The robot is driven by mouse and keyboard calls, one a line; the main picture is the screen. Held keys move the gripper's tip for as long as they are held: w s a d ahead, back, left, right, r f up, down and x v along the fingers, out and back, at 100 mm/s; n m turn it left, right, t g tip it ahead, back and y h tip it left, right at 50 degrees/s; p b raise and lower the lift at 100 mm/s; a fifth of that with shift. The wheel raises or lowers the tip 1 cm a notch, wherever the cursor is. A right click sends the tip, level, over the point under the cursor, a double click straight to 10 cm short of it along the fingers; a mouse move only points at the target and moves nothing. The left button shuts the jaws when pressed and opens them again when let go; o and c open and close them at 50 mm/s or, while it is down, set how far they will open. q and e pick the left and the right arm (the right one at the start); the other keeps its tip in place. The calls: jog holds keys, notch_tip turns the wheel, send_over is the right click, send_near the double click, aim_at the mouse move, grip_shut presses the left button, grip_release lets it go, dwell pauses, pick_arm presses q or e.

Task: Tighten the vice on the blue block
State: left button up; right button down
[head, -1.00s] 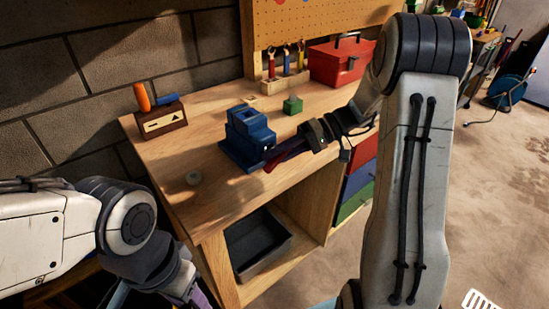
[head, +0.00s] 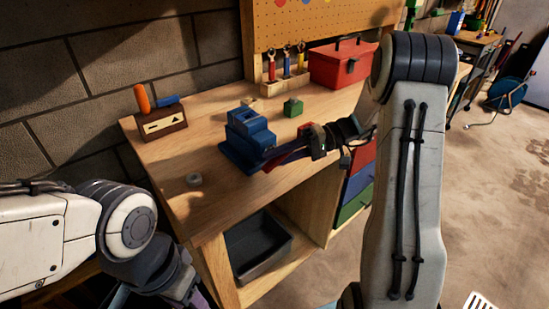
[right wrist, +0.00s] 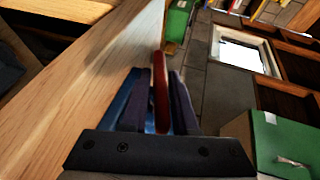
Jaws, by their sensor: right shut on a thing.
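The blue vice (head: 238,154) stands on the wooden workbench near its front edge. A blue block shape (head: 247,120) shows at its top; I cannot clearly tell block from jaws. A red handle (head: 285,159) is at the vice's right front side. My right gripper (head: 305,150) is shut on this handle. In the right wrist view the red handle (right wrist: 160,88) stands between the two dark fingers, with a blue part beside it. My left gripper (head: 190,292) is at the bottom edge, left of the bench, mostly cut off; its fingers are unclear.
A green block (head: 293,107) sits behind the vice, with a red toolbox (head: 343,62) and a tool rack (head: 286,84) further back. A dark bin (head: 258,250) is on the shelf below.

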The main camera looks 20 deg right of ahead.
jog(key=shift+s+f, duration=0.1)
jog(key=shift+s, duration=0.05)
jog(key=c, duration=0.8)
grip_release()
jog(key=shift+c, duration=0.2)
jog(key=v, duration=1)
jog(key=shift+d, duration=0.25)
jog(key=shift+a, duration=0.1)
